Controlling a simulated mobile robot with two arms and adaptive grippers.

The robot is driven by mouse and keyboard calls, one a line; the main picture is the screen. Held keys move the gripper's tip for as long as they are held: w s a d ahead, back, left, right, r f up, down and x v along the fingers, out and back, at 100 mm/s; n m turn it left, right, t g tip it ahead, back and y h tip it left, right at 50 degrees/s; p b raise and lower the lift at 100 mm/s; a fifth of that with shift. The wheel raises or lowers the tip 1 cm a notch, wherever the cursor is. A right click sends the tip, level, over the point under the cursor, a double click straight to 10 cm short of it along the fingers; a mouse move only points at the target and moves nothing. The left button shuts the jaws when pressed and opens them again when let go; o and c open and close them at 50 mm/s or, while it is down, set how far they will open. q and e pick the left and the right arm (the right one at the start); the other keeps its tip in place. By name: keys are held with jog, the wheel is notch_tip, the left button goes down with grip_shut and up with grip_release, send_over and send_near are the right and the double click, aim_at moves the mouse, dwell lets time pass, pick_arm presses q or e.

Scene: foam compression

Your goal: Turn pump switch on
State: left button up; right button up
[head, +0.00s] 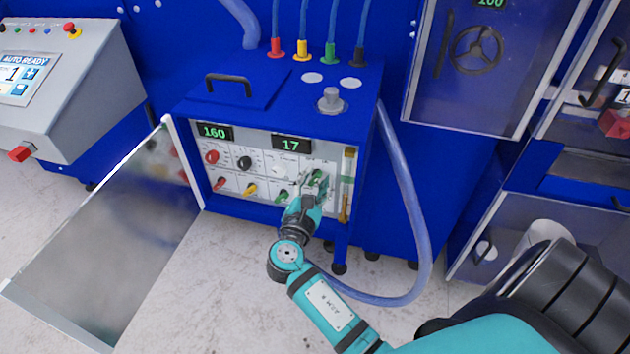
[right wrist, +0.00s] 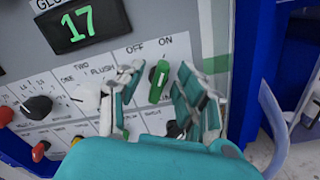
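The pump switch is a green knob (right wrist: 158,80) below the OFF and ON labels on the white control panel (head: 262,168). In the right wrist view its upper end leans slightly right, and it lies below and between the two labels; I cannot tell its exact setting. My right gripper (right wrist: 156,98) is open, with one finger on each side of the green knob and visible gaps to both. In the head view the right gripper (head: 312,190) is at the panel's right side and partly hides the knob. My left gripper is not in view.
Other knobs sit left of the gripper, including a red one (head: 211,157) and a black one (head: 244,163). Displays read 160 (head: 214,132) and 17 (head: 291,144). A clear door (head: 110,240) stands open at left. A hose (head: 410,190) hangs at right.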

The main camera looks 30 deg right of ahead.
jog(key=v, duration=1.2)
jog(key=s+a+f+m+g+y, duration=0.1)
jog(key=s+a+f+y, duration=0.15)
jog(key=f, duration=0.85)
jog(key=s+a+f+g+y, duration=0.15)
jog(key=f+y, duration=0.25)
jog(key=f, duration=0.7)
jog(key=s+a+f+m+g+y, duration=0.1)
jog(key=s+f+g+y, duration=0.15)
jog(key=f, duration=0.85)
jog(key=s+d+f+m+g+y, duration=0.2)
jog(key=s+f+m, duration=0.5)
jog(key=s, duration=0.8)
jog(key=s+d+f+m+g+y, duration=0.2)
jog(key=s+f+m, duration=0.6)
jog(key=s+f, duration=0.5)
jog(key=shift+s+d+f+m+g+y, duration=0.35)
jog(key=shift+s+d+g, duration=0.3)
jog(key=shift+s+g, duration=0.25)
